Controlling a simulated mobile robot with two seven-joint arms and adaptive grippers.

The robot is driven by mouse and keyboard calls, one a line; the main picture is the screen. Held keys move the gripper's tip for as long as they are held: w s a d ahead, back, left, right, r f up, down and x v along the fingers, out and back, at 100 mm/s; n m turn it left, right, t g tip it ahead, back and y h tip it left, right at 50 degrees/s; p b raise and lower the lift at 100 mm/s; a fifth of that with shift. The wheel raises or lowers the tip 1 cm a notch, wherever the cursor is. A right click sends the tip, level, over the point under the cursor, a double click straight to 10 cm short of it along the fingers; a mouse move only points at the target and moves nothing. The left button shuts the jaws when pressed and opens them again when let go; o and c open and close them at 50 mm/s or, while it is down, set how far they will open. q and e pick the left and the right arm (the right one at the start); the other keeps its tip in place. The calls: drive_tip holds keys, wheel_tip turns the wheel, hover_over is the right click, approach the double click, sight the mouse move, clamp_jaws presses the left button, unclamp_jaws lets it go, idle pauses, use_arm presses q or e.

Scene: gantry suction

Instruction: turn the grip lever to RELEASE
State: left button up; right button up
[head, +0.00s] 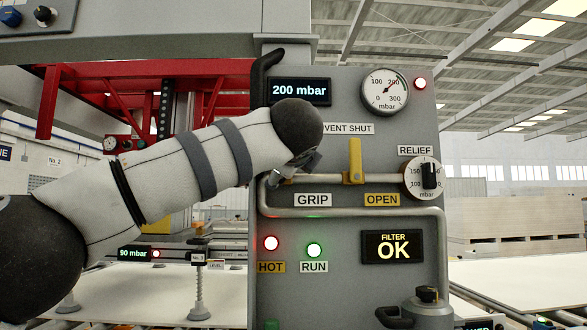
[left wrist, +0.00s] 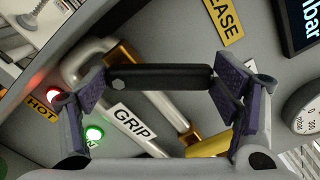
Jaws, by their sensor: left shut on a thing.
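The grip lever's black handle (left wrist: 165,77) shows in the left wrist view, lying between the two finger pads of my left gripper (left wrist: 160,84), which is shut on it. The GRIP label (left wrist: 135,124) is on one side of the handle and the yellow RELEASE label (left wrist: 223,18) on the other. In the head view my left gripper (head: 298,168) is at the panel above the GRIP label (head: 312,200). My forearm and wrist hide the lever and the RELEASE label there. My right gripper is in neither view.
A grey pipe (head: 350,212) runs across the panel (head: 340,270) below. The display (head: 299,91) reads 200 mbar; the green RUN lamp (head: 314,250) is lit.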

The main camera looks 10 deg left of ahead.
use_arm(q)
drive_tip(key=n+b, duration=0.1)
drive_tip(key=n, duration=0.1)
drive_tip(key=a+n+b, duration=0.1)
drive_tip(key=n, duration=0.1)
drive_tip(key=a+n+b, duration=0.1)
drive_tip(key=n, duration=0.2)
drive_tip(key=shift+s+r, duration=0.15)
drive_tip(key=shift+s, duration=0.1)
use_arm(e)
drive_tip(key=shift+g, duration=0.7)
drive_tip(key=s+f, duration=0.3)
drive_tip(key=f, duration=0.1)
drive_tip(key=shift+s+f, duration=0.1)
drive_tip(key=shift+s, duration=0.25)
use_arm(q)
drive_tip(key=shift+r, duration=0.1)
drive_tip(key=o, duration=1.7)
drive_tip(key=shift+c, duration=0.2)
drive_tip(key=v, duration=1.2)
